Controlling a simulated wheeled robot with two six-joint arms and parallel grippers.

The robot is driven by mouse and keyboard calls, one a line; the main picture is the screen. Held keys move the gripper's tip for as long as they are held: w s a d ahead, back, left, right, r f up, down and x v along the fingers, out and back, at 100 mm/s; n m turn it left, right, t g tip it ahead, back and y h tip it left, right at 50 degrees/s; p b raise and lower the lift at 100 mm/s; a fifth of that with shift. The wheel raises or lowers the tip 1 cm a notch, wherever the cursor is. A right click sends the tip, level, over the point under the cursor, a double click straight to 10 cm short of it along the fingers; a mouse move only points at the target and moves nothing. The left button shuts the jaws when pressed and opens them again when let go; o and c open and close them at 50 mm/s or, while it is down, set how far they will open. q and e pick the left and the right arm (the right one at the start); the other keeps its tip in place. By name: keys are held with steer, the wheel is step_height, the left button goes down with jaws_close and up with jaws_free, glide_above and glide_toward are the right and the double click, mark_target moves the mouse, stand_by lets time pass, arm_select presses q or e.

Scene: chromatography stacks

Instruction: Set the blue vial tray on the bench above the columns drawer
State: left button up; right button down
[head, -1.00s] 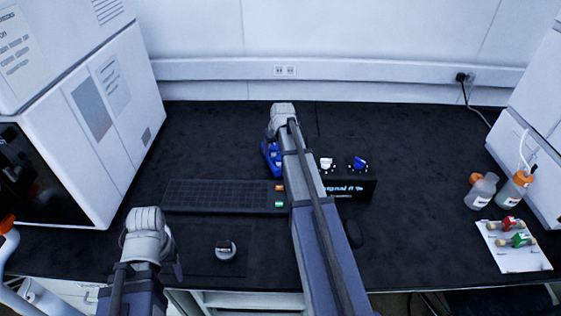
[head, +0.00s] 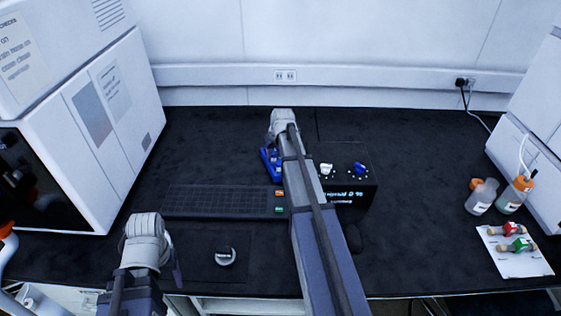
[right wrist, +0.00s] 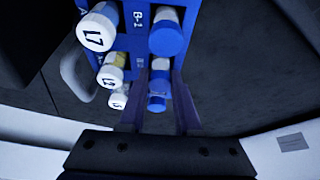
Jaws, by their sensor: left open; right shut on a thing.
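The blue vial tray (head: 269,165) is near the middle of the bench, partly hidden behind my right arm in the head view. In the right wrist view the tray (right wrist: 205,12) fills the top centre, with white-capped and blue-capped vials in it. My right gripper (right wrist: 158,100) is shut on the tray, its two fingers reaching up to it. I cannot tell whether the tray touches the bench. My left gripper (head: 172,268) is open and empty at the lower left, near the bench's front edge. White drawer fronts (head: 243,306) show under that edge; their labels are not visible.
A dark keyboard-like pad (head: 215,202) lies left of my right arm. A black control box (head: 350,190) with knobs stands right of the tray. A round object (head: 226,257) sits near the front edge. Bottles (head: 481,197) and red and green columns (head: 514,238) are at the right.

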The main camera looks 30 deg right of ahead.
arm_select(q)
steer(key=shift+r, duration=0.15)
arm_select(e)
steer(key=shift+r, duration=0.1)
stand_by(0.4)
arm_select(q)
step_height(320, 180, up, 18)
steer(key=p, duration=1.8)
arm_select(e)
step_height(320, 180, up, 18)
